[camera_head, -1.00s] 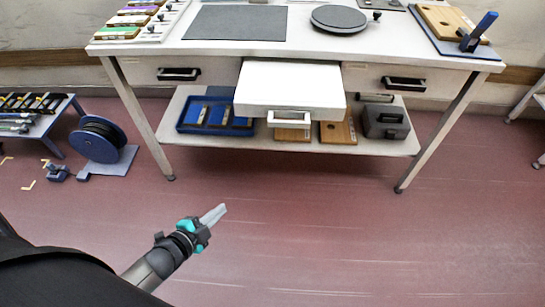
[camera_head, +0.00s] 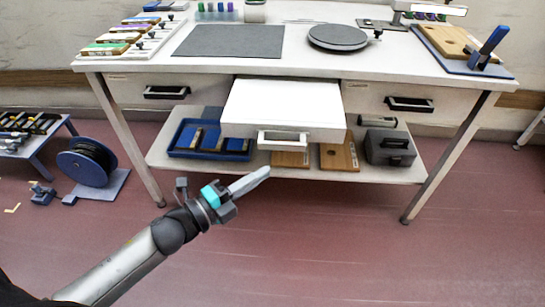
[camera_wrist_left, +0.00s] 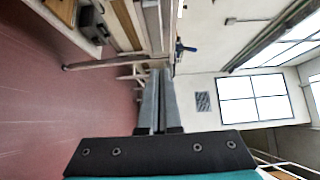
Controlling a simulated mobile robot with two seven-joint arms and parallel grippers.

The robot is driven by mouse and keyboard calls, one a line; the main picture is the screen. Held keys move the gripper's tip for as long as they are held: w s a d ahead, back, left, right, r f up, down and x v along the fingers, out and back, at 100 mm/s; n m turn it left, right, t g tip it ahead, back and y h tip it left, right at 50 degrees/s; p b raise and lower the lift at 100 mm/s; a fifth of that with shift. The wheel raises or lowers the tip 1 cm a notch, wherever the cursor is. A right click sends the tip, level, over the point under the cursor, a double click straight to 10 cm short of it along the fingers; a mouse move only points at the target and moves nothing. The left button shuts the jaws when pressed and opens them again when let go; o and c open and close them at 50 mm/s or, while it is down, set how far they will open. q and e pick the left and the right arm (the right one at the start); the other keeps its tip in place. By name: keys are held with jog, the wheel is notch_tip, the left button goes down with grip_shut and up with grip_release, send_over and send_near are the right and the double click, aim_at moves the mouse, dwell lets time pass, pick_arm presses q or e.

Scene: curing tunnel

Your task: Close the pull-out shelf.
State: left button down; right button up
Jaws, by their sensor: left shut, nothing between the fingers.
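The white pull-out shelf (camera_head: 283,102) sticks out from under the middle of the workbench top. Its pale handle (camera_head: 282,138) is on its front face. My left gripper (camera_head: 266,173) is shut and empty, in front of and below the shelf, just left of the handle in the head view and apart from it. In the left wrist view its two fingers (camera_wrist_left: 160,100) lie together, and the shelf cannot be made out there. My right gripper is not in view.
Closed drawers with black handles flank the shelf on the left (camera_head: 166,93) and right (camera_head: 409,103). The lower board (camera_head: 210,166) carries a blue tray (camera_head: 178,153), wooden blocks and a dark box (camera_head: 389,148). A cable reel (camera_head: 88,162) stands on the floor at left. The floor in front is clear.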

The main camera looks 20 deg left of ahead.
pick_arm(q)
jog(key=shift+w+d+b, duration=0.15)
jog(key=shift+w+b, duration=0.35)
jog(key=shift+w, duration=1.3)
jog(key=shift+w+d+b, duration=0.15)
jog(key=shift+w+b, duration=0.3)
jog(key=shift+w, duration=1.3)
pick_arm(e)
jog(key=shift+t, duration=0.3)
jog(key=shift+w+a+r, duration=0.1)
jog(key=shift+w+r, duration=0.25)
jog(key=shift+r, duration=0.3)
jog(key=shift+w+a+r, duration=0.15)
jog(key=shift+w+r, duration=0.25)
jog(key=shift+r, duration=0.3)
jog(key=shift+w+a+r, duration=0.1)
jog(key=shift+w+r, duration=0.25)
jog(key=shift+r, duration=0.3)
pick_arm(q)
jog(key=shift+w, duration=0.1)
